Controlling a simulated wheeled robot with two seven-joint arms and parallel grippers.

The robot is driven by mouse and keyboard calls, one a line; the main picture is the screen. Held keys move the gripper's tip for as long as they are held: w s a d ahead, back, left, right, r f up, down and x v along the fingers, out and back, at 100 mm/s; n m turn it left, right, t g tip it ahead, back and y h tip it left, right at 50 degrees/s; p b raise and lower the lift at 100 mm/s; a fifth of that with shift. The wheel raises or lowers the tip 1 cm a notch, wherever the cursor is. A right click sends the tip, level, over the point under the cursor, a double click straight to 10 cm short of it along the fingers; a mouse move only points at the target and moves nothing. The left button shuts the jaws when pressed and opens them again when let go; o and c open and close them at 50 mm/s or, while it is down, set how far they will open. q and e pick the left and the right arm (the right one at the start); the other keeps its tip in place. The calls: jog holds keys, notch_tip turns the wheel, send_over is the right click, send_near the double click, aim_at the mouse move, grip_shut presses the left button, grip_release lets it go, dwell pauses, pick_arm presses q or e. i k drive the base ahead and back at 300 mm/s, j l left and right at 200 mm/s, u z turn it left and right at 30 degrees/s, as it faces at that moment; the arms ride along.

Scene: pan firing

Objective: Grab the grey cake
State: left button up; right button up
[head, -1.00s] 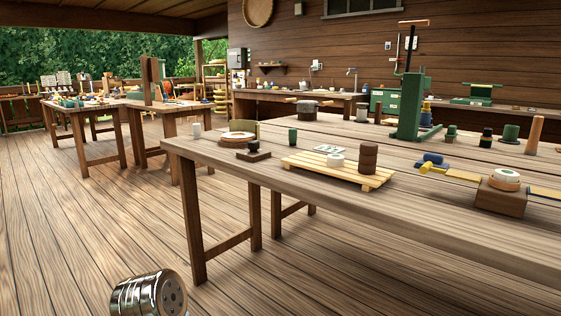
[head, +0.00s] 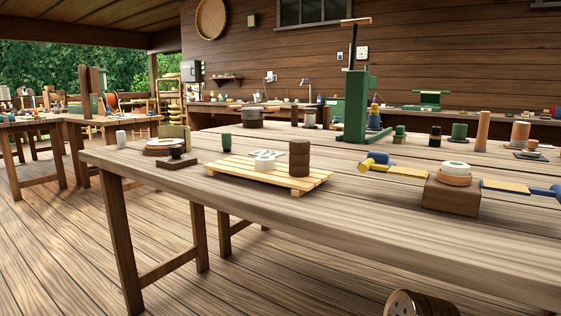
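No cake that is clearly grey stands out from here. On a pale slatted board (head: 222,171) on the near table lies a small whitish round piece (head: 265,164), next to a flat pale plate (head: 271,154). Further right, a round whitish-topped piece (head: 455,169) in an orange-brown ring sits on a brown block (head: 451,197). I cannot tell which piece is the grey cake. Neither gripper shows in the head view.
The long wooden table (head: 380,215) fills the middle and right, its front top largely bare. A green press (head: 356,105), a blue-and-yellow mallet (head: 376,161) and several small cylinders stand on it. A dark green cup (head: 226,143) stands behind the board. Open plank floor (head: 60,245) lies left.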

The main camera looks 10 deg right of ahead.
aim_at(262, 162)
jog(key=i+l, duration=0.4)
jog(key=l, duration=0.2)
jog(key=j+z, duration=0.25)
jog(key=z, duration=0.25)
jog(key=j+z, duration=0.25)
jog(key=z, duration=0.25)
jog(key=k+j+z, duration=0.1)
jog(key=z, duration=0.4)
jog(key=k+j, duration=0.05)
jog(key=j, duration=0.05)
